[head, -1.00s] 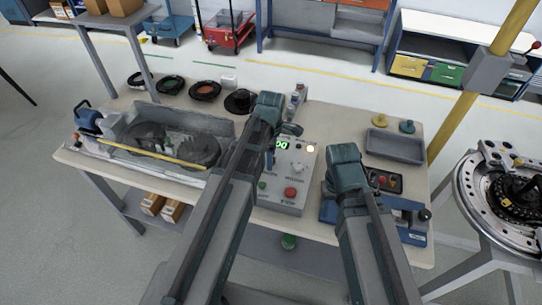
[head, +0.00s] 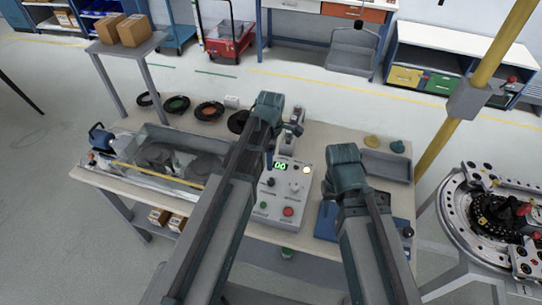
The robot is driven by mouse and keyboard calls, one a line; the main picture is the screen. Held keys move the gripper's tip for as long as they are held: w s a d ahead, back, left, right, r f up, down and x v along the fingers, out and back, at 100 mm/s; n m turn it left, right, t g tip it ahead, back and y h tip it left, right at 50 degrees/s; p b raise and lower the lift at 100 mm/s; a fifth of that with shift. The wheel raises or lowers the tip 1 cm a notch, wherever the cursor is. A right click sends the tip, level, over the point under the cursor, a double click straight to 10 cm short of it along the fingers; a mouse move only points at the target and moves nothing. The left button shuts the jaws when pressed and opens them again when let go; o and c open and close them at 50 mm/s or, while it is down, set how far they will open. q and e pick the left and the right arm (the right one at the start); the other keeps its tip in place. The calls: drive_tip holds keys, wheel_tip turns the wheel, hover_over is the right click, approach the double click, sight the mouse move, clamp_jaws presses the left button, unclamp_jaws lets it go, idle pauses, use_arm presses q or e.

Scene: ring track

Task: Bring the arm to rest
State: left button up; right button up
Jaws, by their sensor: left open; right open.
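My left gripper (head: 268,105) is at the far end of the left grey arm, above the workbench (head: 108,183) behind the grey control box (head: 275,205). My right gripper (head: 345,165) is at the end of the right arm, above the bench near the blue fixture (head: 326,222). Both ends show as teal blocks. Their fingertips are hard to make out against the bench. I see nothing held in either one. Both arms reach forward, side by side and apart. The control box has a green lit display, a red button and a pale lamp.
A clear-walled tank (head: 140,178) stands on the bench at left, with black coils (head: 209,111) behind it. A grey tray (head: 388,167) lies at right. A yellow post (head: 500,50) and a round ring fixture (head: 455,225) stand right of the bench. Floor at left is clear.

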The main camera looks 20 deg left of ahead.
use_arm(q)
drive_tip(key=shift+r, duration=0.5)
use_arm(e)
drive_tip(key=shift+r, duration=0.5)
use_arm(q)
drive_tip(key=s+d+f+m+b, duration=0.3)
drive_tip(key=s+d+m, duration=0.2)
drive_tip(key=m, duration=0.6)
drive_tip(key=s+d+f+m+y+b, duration=0.1)
drive_tip(key=s+d+f+m+b, duration=0.2)
drive_tip(key=s+m, duration=0.6)
drive_tip(key=d+m, duration=0.2)
drive_tip(key=m, duration=0.1)
drive_tip(key=shift+s+d+f, duration=0.15)
drive_tip(key=shift+d+f, duration=0.05)
drive_tip(key=shift+d, duration=0.05)
use_arm(e)
wheel_tip(320, 180, down, 6)
drive_tip(key=shift+f, duration=0.25)
